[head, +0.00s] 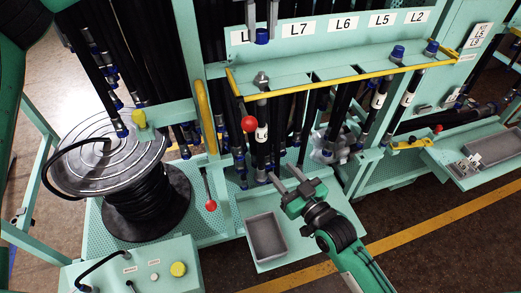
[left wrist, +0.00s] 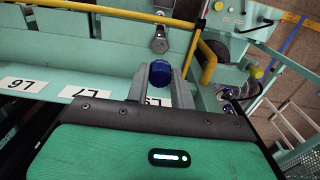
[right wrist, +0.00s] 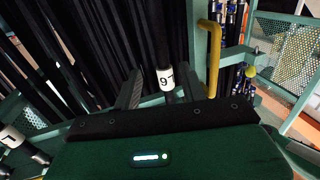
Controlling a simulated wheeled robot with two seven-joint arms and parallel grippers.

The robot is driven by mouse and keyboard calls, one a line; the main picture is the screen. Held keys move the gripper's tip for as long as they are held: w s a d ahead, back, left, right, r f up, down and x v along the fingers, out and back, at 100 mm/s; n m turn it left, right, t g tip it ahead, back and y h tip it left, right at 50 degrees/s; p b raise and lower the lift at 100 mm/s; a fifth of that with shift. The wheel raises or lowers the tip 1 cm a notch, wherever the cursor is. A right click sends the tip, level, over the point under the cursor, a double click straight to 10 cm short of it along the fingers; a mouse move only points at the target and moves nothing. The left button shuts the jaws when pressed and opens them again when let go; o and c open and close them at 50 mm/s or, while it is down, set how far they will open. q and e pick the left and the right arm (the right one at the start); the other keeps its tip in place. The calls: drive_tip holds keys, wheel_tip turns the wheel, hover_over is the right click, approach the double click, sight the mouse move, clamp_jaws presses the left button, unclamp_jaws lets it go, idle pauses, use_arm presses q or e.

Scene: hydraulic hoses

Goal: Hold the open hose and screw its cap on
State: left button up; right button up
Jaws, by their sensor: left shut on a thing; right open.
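A blue cap (head: 262,37) is held between the fingertips of my left gripper (head: 262,29), which is shut on it above the rack. The cap also shows in the left wrist view (left wrist: 160,73). The open hose (head: 262,108) stands upright at the rack's yellow rail, its bare metal end (head: 261,79) pointing up, below and apart from the cap. In the left wrist view the metal end (left wrist: 160,40) lies beyond the cap. My right gripper (head: 284,174) is open, low beside the hose. In the right wrist view the labelled hose (right wrist: 165,78) appears between its fingers; contact is not visible.
Two hoses with blue caps (head: 397,53) (head: 431,47) stand to the right along the yellow rail (head: 340,78). Red-ball levers (head: 249,124) (head: 210,205) stand near the hose. A grey tray (head: 267,238) lies below and a hose reel (head: 110,150) stands left.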

sight(263, 150)
drive_tip(key=x, duration=1.1)
drive_tip(key=shift+w+a+r, duration=0.1)
drive_tip(key=shift+w, duration=0.05)
clamp_jaws()
